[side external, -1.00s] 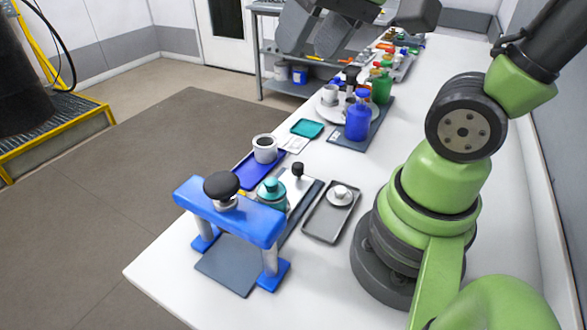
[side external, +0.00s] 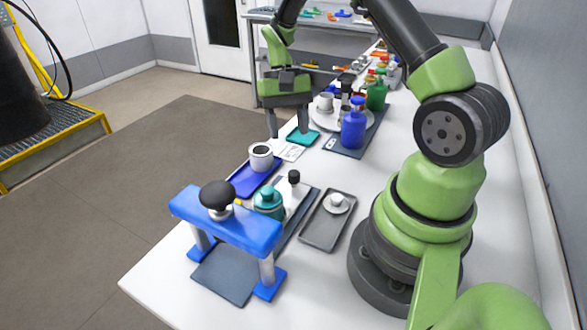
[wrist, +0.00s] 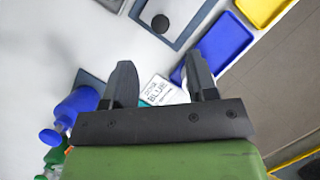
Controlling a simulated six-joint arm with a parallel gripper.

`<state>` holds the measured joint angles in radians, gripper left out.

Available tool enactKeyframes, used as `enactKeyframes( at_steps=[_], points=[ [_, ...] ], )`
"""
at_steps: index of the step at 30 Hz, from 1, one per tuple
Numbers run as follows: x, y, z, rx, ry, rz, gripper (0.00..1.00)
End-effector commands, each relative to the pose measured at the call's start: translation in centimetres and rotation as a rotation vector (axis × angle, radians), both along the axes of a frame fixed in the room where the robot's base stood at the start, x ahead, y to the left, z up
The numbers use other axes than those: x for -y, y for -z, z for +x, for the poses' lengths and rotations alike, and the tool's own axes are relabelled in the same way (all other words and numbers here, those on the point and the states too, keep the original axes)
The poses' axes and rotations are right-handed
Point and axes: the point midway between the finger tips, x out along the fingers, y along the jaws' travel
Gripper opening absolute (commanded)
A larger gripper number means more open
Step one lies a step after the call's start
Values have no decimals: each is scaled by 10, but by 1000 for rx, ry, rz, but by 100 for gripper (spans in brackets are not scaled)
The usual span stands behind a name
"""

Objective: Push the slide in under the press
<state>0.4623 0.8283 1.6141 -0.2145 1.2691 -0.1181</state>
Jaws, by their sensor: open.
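The press (side external: 230,225) is a blue bridge with a black knob on two posts, at the near left in the side view. The slide (side external: 300,196) is a pale plate with an upright black knob (side external: 294,178) on a dark base running toward the press. A teal lidded pot (side external: 268,203) stands at the slide's press end, partly hidden by the press. The slide also shows at the top of the wrist view (wrist: 183,12). My gripper (side external: 288,132) is open and empty, above the printed card (wrist: 160,92), apart from the slide and its knob.
A blue tray (side external: 243,186) with a white cup (side external: 261,156) lies left of the slide. A grey tray (side external: 318,237) with a small white piece lies right of it. A blue bottle (side external: 353,125) and green bottle (side external: 376,95) stand behind, near my gripper.

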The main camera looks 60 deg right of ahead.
Motion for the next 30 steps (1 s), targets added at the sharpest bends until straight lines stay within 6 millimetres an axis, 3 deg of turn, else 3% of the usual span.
enactKeyframes(
  at_steps=[15,27,30],
  points=[
    [-24,77,-23,-2,-2,2,52],
    [-26,85,-25,1,0,-1,52],
    [-26,84,-25,1,-1,0,29]
  ],
)
